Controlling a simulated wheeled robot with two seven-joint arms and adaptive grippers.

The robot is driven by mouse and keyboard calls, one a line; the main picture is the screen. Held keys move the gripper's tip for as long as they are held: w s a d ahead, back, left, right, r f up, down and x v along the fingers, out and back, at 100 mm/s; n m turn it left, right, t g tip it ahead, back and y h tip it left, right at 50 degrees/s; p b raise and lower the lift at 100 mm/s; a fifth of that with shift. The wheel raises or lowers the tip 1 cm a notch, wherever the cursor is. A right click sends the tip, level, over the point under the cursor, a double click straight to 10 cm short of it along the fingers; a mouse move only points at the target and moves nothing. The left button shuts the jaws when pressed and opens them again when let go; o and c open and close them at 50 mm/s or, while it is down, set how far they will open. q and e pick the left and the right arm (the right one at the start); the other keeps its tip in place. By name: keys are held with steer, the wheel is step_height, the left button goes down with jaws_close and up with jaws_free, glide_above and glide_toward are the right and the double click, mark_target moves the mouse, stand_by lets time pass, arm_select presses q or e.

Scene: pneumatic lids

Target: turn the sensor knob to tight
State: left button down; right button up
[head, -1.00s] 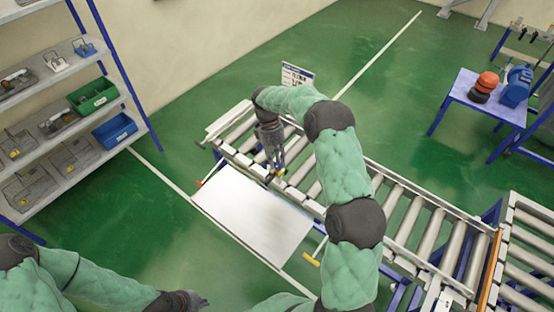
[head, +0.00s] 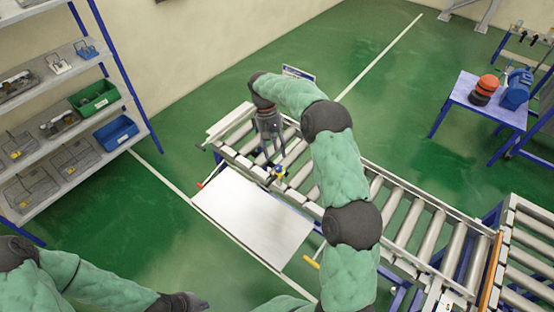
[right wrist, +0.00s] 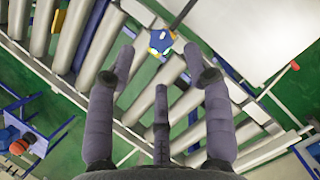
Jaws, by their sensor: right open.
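A small blue and yellow part, which looks like the sensor with its knob (head: 278,171), sits at the near side rail of the roller conveyor in the head view. It also shows in the right wrist view (right wrist: 160,43), beyond my fingertips. My right gripper (head: 272,160) hangs over the rollers just behind and above this part. Its fingers are spread and empty, with a gap to the part in the right wrist view (right wrist: 160,70). I cannot read the knob's setting. My left gripper (head: 190,302) is at the bottom of the head view, far from the conveyor; its jaws are unclear.
The roller conveyor (head: 405,212) runs diagonally to the lower right. A white panel (head: 252,218) lies in front of it. A sign (head: 298,73) stands behind it. Shelves with bins (head: 116,130) are at the left. A blue table (head: 490,103) stands at the right.

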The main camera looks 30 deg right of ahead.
steer(key=v, duration=0.6)
steer(key=shift+r, duration=0.15)
